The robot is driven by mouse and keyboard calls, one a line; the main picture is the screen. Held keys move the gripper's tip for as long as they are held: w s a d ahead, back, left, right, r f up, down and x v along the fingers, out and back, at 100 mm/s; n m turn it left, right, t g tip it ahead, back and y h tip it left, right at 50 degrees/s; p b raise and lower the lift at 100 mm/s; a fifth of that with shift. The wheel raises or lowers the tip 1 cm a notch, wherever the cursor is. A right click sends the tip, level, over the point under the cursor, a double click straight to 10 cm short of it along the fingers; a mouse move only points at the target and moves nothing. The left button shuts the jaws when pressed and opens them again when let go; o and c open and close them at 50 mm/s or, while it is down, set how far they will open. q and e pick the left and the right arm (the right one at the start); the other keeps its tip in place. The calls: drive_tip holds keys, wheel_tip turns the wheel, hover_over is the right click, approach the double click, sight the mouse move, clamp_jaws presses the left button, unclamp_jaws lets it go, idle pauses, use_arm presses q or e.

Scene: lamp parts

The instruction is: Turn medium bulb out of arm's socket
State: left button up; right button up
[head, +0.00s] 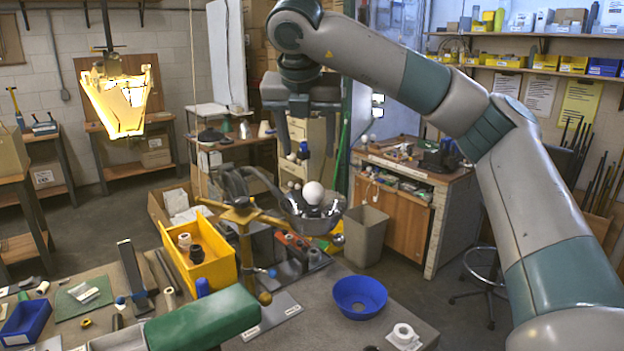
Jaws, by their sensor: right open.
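A round white bulb (313,191) sits upright in a dark, glassy, bowl-shaped shade (336,223) at the end of the lamp's arm (236,188). The socket under the bulb is mostly hidden by the shade. The lamp arm joins a brass-coloured stand (243,240) on the bench. My right gripper (306,151) points down above the bulb, with its two fingers spread. It is open and empty, and a gap shows between the fingertips and the bulb. My left gripper is not seen.
A yellow bin (193,270) with white and dark parts stands left of the stand. A blue bowl (360,295) and a white roll (403,334) sit on the bench at right. Bare bench top shows around the bowl. A lit lamp (120,103) hangs at left.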

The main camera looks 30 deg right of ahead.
sight(316, 186)
drive_tip(key=p+x, duration=0.4)
drive_tip(key=x, duration=1.2)
drive_tip(key=shift+w+d+f+p, duration=0.1)
drive_tip(key=shift+f+p, duration=0.2)
drive_tip(key=shift+f, duration=0.1)
drive_tip(key=shift+c, duration=0.4)
drive_tip(key=c, duration=0.9)
drive_tip(key=shift+f+n+y+b, duration=0.1)
drive_tip(key=shift+n+y+b, duration=0.3)
drive_tip(key=shift+n+b, duration=0.35)
drive_tip(key=n+t+y+b, duration=0.1)
drive_tip(key=n+b, duration=0.1)
drive_tip(key=n, duration=0.2)
drive_tip(key=shift+y, duration=0.4)
drive_tip(key=shift+n+y, duration=0.4)
drive_tip(key=shift+n, duration=0.35)
